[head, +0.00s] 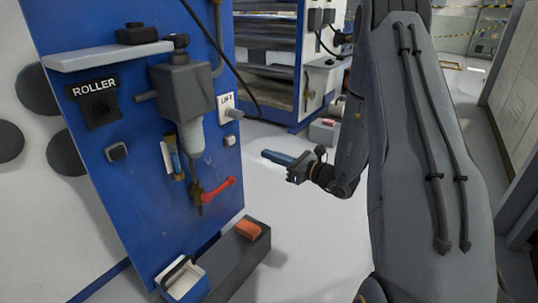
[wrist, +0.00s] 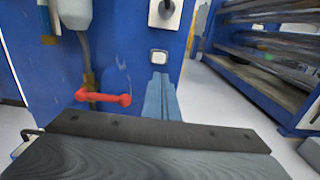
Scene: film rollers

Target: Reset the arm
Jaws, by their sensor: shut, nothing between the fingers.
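My arm (head: 420,150) hangs down the right of the head view, with its forearm reaching left. My gripper (head: 268,156) points left toward the blue panel, with clear floor between them. Its blue-grey fingers are together and nothing is held. In the wrist view the shut fingers (wrist: 160,92) stick out beyond the dark wrist body, which hides the lower part of the picture.
A blue panel (head: 110,210) at left carries a ROLLER switch (head: 98,108), a LIFT switch (head: 229,115) and a red handle (head: 217,191). A dark box (head: 240,258) with an orange block (head: 248,230) stands below. A blue roller rack (head: 290,105) stands behind.

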